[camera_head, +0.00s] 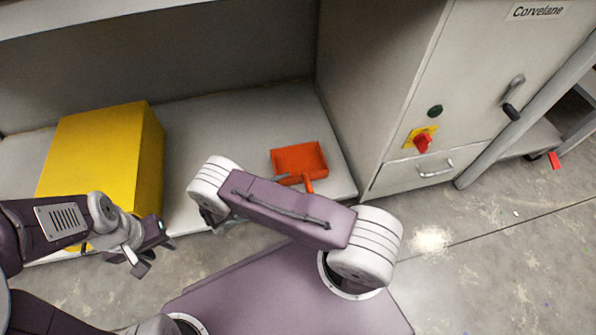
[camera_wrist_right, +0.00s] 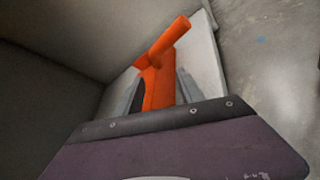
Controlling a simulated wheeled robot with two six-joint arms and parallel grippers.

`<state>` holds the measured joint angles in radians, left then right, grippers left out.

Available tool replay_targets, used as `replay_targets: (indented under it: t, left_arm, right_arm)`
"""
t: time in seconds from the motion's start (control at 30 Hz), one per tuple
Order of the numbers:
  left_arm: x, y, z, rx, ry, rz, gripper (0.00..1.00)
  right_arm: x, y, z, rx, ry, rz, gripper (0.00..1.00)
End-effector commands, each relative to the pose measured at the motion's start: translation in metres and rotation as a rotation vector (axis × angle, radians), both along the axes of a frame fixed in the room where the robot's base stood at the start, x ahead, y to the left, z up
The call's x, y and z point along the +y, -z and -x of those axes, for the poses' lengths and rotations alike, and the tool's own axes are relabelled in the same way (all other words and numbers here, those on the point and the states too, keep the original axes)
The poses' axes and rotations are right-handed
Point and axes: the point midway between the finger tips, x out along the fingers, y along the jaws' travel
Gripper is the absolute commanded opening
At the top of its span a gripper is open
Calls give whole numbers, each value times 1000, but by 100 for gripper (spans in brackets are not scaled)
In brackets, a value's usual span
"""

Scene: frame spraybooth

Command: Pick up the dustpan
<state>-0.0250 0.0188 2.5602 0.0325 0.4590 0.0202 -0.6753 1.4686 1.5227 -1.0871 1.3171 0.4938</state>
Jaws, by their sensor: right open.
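An orange dustpan (camera_head: 300,159) lies on the grey shelf floor of the booth, near its right end, with its short handle pointing to the front. In the right wrist view the dustpan (camera_wrist_right: 163,65) shows close ahead, with grey finger shapes on either side of its lower part. My right gripper is open there; I cannot tell whether it touches the dustpan. In the head view my right arm link hides most of that gripper. My left gripper (camera_head: 153,256) is empty, its fingers apart, in front of the yellow box.
A large yellow box (camera_head: 92,155) stands on the shelf floor (camera_head: 215,118) at the left. A grey cabinet (camera_head: 440,110) with a red switch (camera_head: 422,142) and handles rises right of the dustpan.

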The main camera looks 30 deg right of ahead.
Motion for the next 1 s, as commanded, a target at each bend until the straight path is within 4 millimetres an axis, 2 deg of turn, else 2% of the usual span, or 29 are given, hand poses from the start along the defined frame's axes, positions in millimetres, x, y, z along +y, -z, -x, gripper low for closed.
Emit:
replay_targets:
  t: [0.13,0.3,0.43,0.67,0.83,1.0]
  left_arm:
    - [0,6,0,0,0,0,36]
    - [0,38,0,0,0,0,36]
    - [0,44,0,0,0,0,36]
    - [0,41,0,0,0,0,36]
    - [0,41,0,0,0,0,36]
    - [0,41,0,0,0,0,36]
  right_arm:
    - [-5,3,-1,-1,0,-1,45]
    - [-36,13,-6,0,6,-1,45]
    - [-50,13,-10,1,2,0,45]
    - [-52,10,-10,-1,1,-2,45]
    - [-52,11,-10,-1,1,-2,1]
    - [-52,10,-10,-1,0,0,0]
